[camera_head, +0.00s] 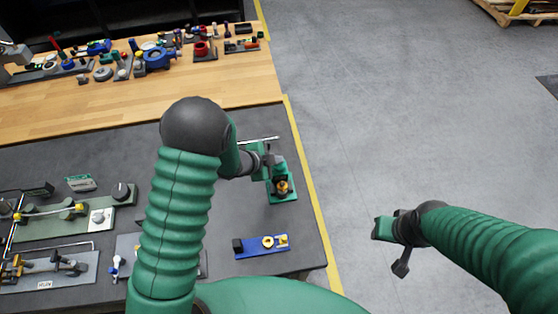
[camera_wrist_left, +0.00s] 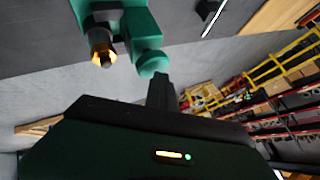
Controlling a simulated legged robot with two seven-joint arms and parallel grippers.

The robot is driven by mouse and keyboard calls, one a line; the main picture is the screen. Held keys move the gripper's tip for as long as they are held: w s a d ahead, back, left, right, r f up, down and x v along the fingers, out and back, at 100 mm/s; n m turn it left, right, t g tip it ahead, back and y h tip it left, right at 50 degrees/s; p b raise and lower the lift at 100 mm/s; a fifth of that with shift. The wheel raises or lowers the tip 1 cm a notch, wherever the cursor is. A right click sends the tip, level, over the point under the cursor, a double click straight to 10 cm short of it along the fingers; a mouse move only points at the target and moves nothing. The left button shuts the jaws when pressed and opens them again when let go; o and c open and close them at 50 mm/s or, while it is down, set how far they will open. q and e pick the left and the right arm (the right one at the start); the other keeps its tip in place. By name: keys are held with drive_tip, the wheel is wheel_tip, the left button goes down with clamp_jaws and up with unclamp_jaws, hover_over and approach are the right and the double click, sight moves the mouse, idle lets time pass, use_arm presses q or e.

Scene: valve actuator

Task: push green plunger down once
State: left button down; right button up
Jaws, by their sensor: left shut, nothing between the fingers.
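The green valve actuator (camera_head: 284,194) stands on the dark table near its right edge, with a brass fitting (camera_head: 282,187) on its front. In the left wrist view the green plunger (camera_wrist_left: 151,62) is a rounded knob beside the brass fitting (camera_wrist_left: 102,50). My left gripper (camera_head: 270,160) is shut and empty, close by the top of the actuator. In the left wrist view its fingertips (camera_wrist_left: 160,82) are right by the plunger's end; I cannot tell whether they touch. My right gripper (camera_head: 387,240) hangs over the grey floor, away from the table; its jaw opening is unclear.
A blue block with brass parts (camera_head: 262,246) lies in front of the actuator. Green and grey fixtures (camera_head: 65,220) fill the table's left. A wooden bench (camera_head: 210,85) with several valves and tools is behind. A yellow line (camera_head: 318,205) runs along the table's right edge.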

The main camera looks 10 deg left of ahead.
use_arm(q)
drive_tip(key=shift+f, duration=0.2)
drive_tip(key=shift+r+p, duration=1.2)
drive_tip(key=shift+r, duration=0.35)
drive_tip(key=shift+r, duration=0.1)
drive_tip(key=shift+r+p, duration=0.3)
drive_tip(key=shift+p, duration=0.05)
wheel_tip(320, 180, up, 4)
drive_tip(key=p, duration=0.3)
drive_tip(key=shift+r+p, duration=0.1)
drive_tip(key=shift+p, duration=0.2)
